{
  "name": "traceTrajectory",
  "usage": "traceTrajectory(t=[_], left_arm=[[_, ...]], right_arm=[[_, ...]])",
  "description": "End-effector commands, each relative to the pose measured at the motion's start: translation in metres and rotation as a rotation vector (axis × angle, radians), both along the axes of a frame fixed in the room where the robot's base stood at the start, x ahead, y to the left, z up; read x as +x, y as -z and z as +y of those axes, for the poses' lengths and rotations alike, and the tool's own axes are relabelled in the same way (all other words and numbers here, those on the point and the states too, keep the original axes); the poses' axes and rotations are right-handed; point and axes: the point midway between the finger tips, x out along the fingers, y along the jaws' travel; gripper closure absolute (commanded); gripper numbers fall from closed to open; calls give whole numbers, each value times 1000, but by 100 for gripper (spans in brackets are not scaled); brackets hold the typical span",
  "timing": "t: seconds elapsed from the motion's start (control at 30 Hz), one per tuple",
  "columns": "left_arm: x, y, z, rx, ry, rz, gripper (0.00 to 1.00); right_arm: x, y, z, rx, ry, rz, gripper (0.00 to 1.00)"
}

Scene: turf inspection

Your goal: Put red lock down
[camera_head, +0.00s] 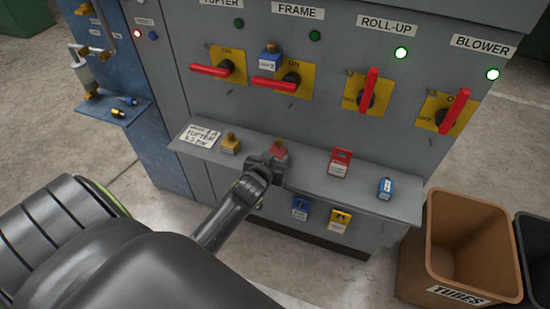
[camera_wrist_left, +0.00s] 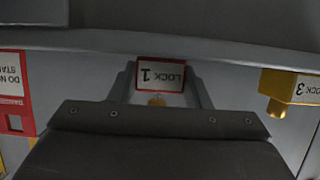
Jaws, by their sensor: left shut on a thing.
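A red lock (camera_head: 279,147) is between the fingers of my left gripper (camera_head: 273,160), at the grey shelf (camera_head: 310,179) on the panel's front. In the left wrist view the red lock (camera_wrist_left: 161,76) shows a red-edged white label reading LOCK 1, upside down, with a finger on each side. My left gripper is shut on it. I cannot tell whether the lock touches the shelf. My right gripper is not in view.
A blue lock (camera_head: 270,58) sits at the FRAME switch. A brown TUBES bin (camera_head: 438,250) stands at right.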

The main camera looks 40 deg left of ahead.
Motion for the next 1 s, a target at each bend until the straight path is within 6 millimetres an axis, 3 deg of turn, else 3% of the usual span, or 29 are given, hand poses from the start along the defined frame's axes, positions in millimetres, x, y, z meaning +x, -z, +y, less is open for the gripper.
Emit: traceTrajectory(t=[0.2, 0.23, 0.4, 0.73, 1.0], left_arm=[[1, 2, 0, 0, 1, -2, 79], [0, 3, 0, 0, 0, 0, 55], [0, 2, 0, -1, 0, 0, 35], [0, -3, 0, -1, 0, -1, 35], [-35, -16, -8, -3, -1, 0, 35]], right_arm=[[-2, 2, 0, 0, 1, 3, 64], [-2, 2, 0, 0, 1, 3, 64], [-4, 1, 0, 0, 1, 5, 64], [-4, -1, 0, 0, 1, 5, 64], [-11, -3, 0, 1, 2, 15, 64]])
